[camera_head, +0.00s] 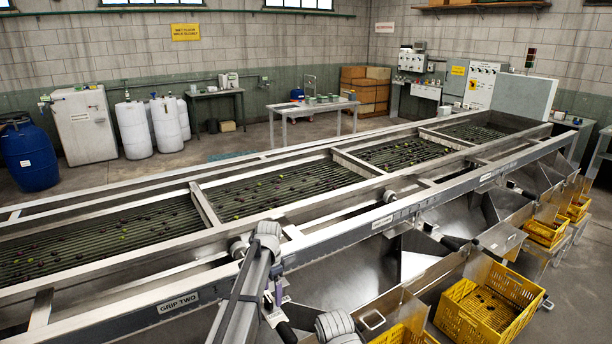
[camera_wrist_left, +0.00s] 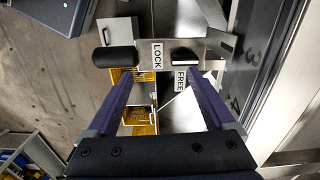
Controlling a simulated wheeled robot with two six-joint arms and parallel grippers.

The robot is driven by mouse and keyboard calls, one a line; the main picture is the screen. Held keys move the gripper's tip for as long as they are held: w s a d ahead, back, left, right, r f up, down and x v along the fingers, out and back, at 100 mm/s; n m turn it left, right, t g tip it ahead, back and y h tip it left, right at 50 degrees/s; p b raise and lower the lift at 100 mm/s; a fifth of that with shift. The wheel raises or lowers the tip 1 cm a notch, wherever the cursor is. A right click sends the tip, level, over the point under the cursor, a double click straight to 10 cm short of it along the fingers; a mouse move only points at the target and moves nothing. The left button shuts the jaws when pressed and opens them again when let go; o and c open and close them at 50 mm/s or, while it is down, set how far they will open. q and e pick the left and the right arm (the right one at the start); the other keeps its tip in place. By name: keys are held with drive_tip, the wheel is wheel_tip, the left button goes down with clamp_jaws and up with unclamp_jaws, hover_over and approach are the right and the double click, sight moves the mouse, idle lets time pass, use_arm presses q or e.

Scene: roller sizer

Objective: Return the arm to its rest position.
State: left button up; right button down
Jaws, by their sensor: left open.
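My left arm reaches over the near rail of the roller sizer (camera_head: 110,312) in the head view. Its gripper (camera_head: 275,298) is small there, beside the rail marked GRIP TWO. In the left wrist view the two purple fingers of the left gripper (camera_wrist_left: 162,76) are spread apart with nothing held between them. Beyond the fingertips is a metal plate with labels LOCK (camera_wrist_left: 157,55) and FREE (camera_wrist_left: 180,80). A black handle (camera_wrist_left: 115,59) lies left of LOCK and a dark knob (camera_wrist_left: 185,57) sits above FREE. My right gripper is not in view.
Small dark and green fruit lie on the sizer's rollers (camera_head: 270,190). Yellow crates (camera_head: 490,305) stand under steel chutes at the near right. A blue drum (camera_head: 28,155), white tanks (camera_head: 133,127) and a table (camera_head: 312,106) stand along the back. Floor is open behind the machine.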

use_arm(q)
drive_tip(key=s+d+n, duration=0.3)
drive_tip(key=s, duration=1.2)
drive_tip(key=s+d+n+y, duration=0.1)
drive_tip(key=s+d+n, duration=0.2)
drive_tip(key=s, duration=1.3)
drive_tip(key=shift+d+r+n, duration=0.15)
drive_tip(key=shift+d+n, duration=0.25)
drive_tip(key=shift+d, duration=0.4)
